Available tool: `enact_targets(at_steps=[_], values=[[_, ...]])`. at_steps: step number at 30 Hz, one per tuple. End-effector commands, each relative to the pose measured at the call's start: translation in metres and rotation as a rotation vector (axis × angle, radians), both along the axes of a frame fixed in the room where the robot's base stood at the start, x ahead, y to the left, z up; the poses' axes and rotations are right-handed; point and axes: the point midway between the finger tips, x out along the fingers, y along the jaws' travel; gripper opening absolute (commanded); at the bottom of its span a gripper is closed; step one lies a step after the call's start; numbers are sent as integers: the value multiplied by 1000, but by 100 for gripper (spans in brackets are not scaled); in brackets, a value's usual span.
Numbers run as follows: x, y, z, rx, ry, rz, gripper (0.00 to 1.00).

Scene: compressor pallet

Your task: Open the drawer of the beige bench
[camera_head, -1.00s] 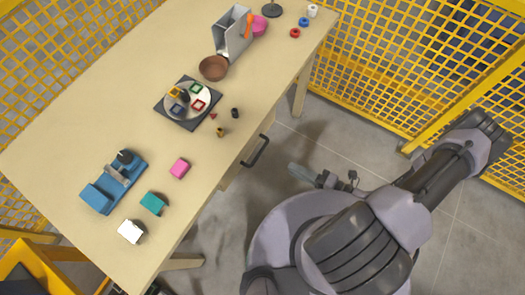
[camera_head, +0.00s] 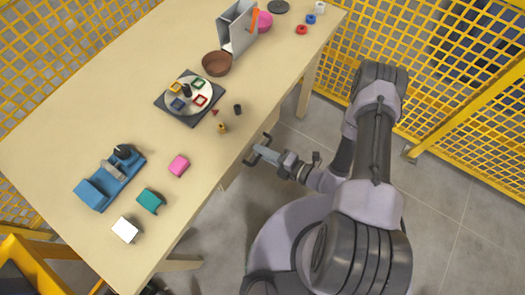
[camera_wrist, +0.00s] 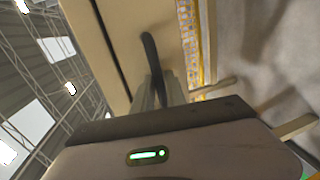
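The beige bench (camera_head: 110,85) runs diagonally across the head view. Its drawer front (camera_head: 228,178) lies under the near long edge and is mostly hidden by the top; the drawer looks closed. The dark bar handle (camera_wrist: 149,50) sticks out from the drawer front in the wrist view. My gripper (camera_head: 262,154) is at the handle, coming from the right in the head view. In the wrist view my gripper's two fingers (camera_wrist: 158,88) lie on either side of the handle bar. I cannot tell whether they press on it.
On the bench stand a plate (camera_head: 188,96) with small frames, a brown bowl (camera_head: 217,64), a grey bin (camera_head: 236,28), a blue vise-like tool (camera_head: 108,182) and small blocks. Yellow mesh fencing (camera_head: 425,75) stands right.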

Motion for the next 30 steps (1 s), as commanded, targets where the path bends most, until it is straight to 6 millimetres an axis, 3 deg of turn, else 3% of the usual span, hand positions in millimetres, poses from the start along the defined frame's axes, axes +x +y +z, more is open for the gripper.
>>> enact_targets(at_steps=[2, 30], values=[[0, 0, 0, 0, 0, 0, 0], [0, 0, 0, 0, 0, 1, 0]])
